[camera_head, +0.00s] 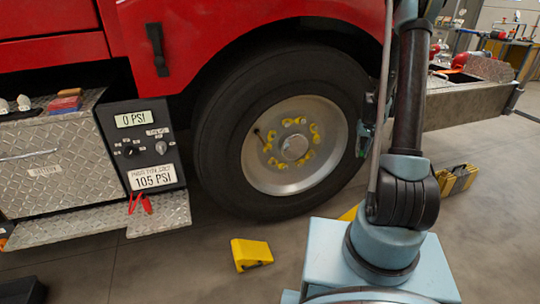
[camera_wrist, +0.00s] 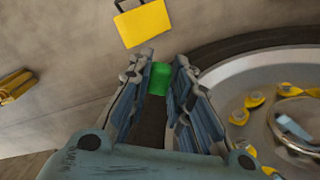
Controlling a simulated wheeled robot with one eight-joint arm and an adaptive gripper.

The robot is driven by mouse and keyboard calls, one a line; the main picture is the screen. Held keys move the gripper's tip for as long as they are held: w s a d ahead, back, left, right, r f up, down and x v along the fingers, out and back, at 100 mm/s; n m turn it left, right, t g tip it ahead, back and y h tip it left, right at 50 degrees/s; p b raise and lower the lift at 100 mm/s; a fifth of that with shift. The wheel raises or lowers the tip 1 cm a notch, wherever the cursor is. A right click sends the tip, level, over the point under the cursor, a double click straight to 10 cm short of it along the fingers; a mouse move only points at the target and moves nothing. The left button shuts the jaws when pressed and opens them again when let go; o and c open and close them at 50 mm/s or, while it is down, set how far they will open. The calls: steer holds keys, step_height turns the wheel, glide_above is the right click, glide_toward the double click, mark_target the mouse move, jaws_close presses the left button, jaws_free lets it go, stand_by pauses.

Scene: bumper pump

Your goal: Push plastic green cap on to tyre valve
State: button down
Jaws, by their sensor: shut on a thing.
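My gripper (camera_wrist: 161,62) is shut on the small green cap (camera_wrist: 160,79), which sits between its two fingers near the tips in the wrist view. The truck wheel has a black tyre (camera_head: 222,150) and a silver rim (camera_head: 258,165) with yellow nut markers. A thin dark stem that looks like the tyre valve (camera_head: 259,135) shows at the rim's upper left, apart from my gripper. I cannot make out the valve in the wrist view.
A yellow wheel chock (camera_head: 251,254) lies on the floor in front of the tyre; another yellow block (camera_head: 457,180) is at the right. A panel (camera_head: 150,178) reading 0 PSI and 105 PSI stands left of the wheel. The red fender (camera_head: 210,30) overhangs the tyre.

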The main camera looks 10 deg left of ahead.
steer(key=s+a+r+n, duration=0.2)
steer(key=s+a, duration=0.2)
steer(key=a, duration=0.7)
steer(key=s+a+r+n, duration=0.1)
steer(key=s+a+r, duration=0.15)
steer(key=a, duration=0.85)
steer(key=s+a+r+n, duration=0.3)
steer(key=s+a, duration=1.3)
steer(key=a, duration=0.1)
steer(key=w+a, duration=0.2)
steer(key=w, duration=0.3)
steer(key=shift+w+a, duration=0.25)
steer(key=shift+a, duration=0.15)
steer(key=shift+w+a, duration=0.3)
steer(key=shift+w, duration=0.05)
steer(key=c, duration=1.4)
jaws_free()
